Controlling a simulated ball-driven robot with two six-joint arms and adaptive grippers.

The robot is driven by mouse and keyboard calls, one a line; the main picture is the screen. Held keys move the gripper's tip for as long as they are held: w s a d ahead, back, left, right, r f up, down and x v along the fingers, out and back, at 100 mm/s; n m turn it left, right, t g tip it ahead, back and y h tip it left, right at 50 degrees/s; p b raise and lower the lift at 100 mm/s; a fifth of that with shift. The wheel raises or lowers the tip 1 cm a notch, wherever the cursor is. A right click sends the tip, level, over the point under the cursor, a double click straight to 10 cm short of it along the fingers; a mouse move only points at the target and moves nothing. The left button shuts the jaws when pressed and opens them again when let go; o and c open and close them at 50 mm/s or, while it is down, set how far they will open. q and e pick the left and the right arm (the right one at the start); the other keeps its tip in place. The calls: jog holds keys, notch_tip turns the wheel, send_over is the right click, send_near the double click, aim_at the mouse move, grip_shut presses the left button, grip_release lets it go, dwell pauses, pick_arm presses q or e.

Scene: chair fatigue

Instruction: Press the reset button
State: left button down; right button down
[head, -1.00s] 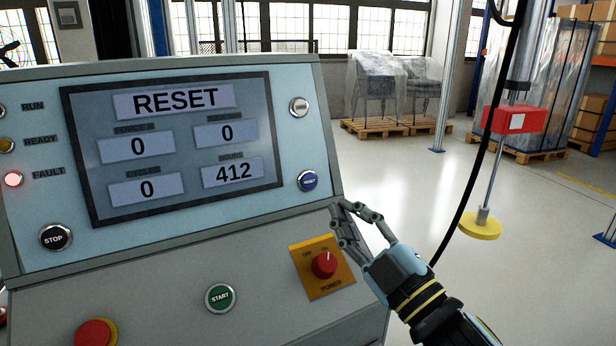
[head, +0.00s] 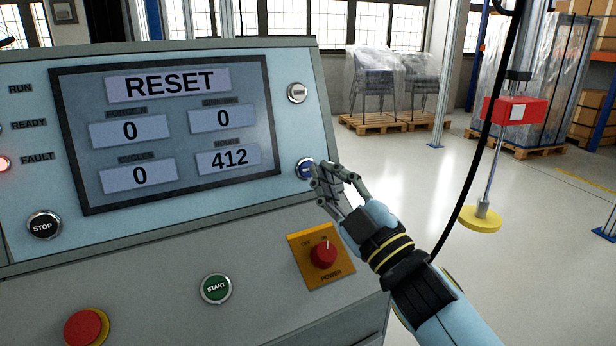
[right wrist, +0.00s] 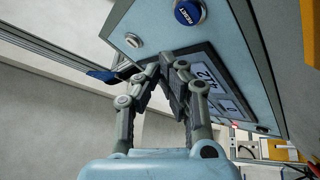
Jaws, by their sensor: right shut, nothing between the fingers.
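The blue reset button (head: 305,169) sits on the right side of the light-blue control panel, right of the screen. Its right part is covered by my right gripper in the head view. My left gripper is out of view.
The screen (head: 165,130) reads RESET, zeros and 412. A red power knob (head: 323,254), a green start button (head: 216,288), a stop button (head: 44,225) and a red mushroom button (head: 86,327) are on the console. A black cable (head: 477,165) hangs at right.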

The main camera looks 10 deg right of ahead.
jog(key=shift+w+a+f+b, duration=0.15)
jog(key=shift+w+b, duration=0.1)
jog(key=shift+w, duration=0.4)
jog(key=shift+w+a+f+b, duration=0.2)
jog(key=shift+w, duration=0.5)
jog(key=shift+w+a+f+b, duration=0.15)
jog(key=shift+w+b, duration=0.1)
jog(key=shift+w, duration=0.4)
jog(key=shift+w+a+f, duration=0.1)
jog(key=shift+w, duration=0.3)
jog(key=shift+w+a+f, duration=0.1)
jog(key=shift+w, duration=0.25)
dwell(0.4)
jog(key=shift+s, duration=0.1)
jog(key=shift+s+r+p, duration=0.25)
jog(key=shift+s+p, duration=0.1)
jog(key=shift+s, duration=0.15)
jog(key=shift+s+d, duration=0.15)
jog(key=shift+d, duration=0.05)
